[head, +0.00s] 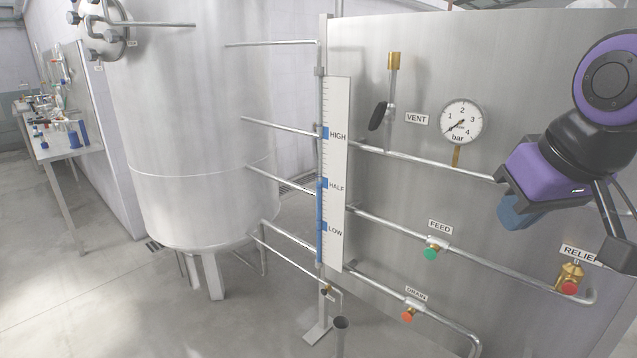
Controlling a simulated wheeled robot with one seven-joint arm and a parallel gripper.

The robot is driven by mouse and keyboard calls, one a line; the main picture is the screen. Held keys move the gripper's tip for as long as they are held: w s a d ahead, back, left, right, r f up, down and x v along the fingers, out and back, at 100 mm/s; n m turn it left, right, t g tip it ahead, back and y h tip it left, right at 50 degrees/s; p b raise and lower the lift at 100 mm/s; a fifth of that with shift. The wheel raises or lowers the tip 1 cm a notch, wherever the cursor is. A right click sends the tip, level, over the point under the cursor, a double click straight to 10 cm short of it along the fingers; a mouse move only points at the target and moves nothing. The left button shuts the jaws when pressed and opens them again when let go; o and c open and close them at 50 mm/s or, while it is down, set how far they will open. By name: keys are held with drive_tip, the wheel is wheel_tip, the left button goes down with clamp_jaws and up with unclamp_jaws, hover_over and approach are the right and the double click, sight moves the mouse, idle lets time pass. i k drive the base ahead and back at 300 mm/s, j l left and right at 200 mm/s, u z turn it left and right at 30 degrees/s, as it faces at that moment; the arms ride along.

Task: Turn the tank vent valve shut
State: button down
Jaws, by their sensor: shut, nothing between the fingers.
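The vent valve is on the steel panel, left of the VENT label (416,119). Its black lever handle (378,116) hangs at a slant, lower end to the left, beside a short upright pipe (391,92) with a brass cap (394,61).
A pressure gauge (461,122) sits between the vent lever and my arm. Below are pipes with a green FEED knob (431,253), a red DRAIN knob (408,315) and a red RELIEF knob (569,288). A level scale (336,170) and large tank (195,120) stand left.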

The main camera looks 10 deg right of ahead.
sight(380, 114)
drive_tip(key=i+l, duration=0.7)
drive_tip(key=i, duration=0.2)
drive_tip(key=j+u, duration=0.05)
